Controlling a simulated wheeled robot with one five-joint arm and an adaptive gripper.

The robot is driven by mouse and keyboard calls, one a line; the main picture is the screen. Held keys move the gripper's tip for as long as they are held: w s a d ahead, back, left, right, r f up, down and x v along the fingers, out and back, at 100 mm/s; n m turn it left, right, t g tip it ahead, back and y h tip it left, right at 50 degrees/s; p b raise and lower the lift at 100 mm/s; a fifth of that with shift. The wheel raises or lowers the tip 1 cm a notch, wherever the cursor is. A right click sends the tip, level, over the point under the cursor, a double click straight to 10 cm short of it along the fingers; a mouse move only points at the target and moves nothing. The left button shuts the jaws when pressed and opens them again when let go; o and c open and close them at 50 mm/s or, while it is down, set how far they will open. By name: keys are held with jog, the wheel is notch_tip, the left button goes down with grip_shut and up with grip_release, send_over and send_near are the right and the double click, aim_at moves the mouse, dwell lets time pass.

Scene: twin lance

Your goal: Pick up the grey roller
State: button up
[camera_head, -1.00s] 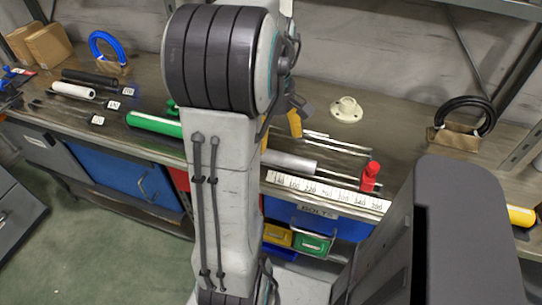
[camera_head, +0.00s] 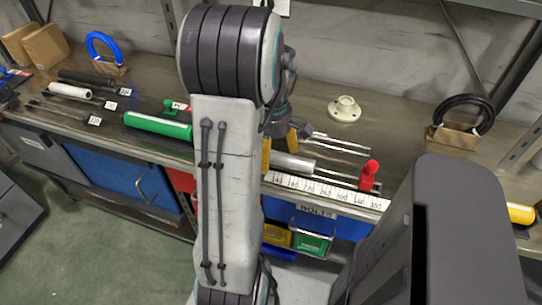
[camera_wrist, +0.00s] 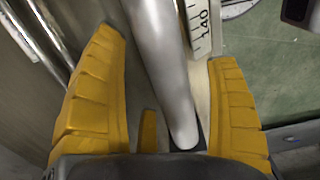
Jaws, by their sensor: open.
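The grey roller (camera_head: 292,163) lies on the bench behind the white number strip, its left part hidden by my arm. In the wrist view the grey roller (camera_wrist: 165,65) runs lengthwise between the two yellow fingers of my gripper (camera_wrist: 164,55). The gripper is open, with a finger on each side of the roller and a visible gap to each. In the head view only part of the gripper shows, with a yellow finger at the roller's left end.
The number strip (camera_head: 325,190) runs along the bench's front edge, close to the right finger. Thin metal rods (camera_head: 340,143) lie behind the roller. A red object (camera_head: 369,176) stands to its right. A green roller (camera_head: 158,125) lies left of my arm, and a cream flange (camera_head: 344,109) sits behind.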

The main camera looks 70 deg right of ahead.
jog(key=shift+f, duration=0.25)
jog(key=shift+c, duration=0.4)
jog(key=c, duration=1.3)
notch_tip(320, 180, up, 17)
jog(key=shift+r+p, duration=0.1)
jog(key=shift+p, duration=0.9)
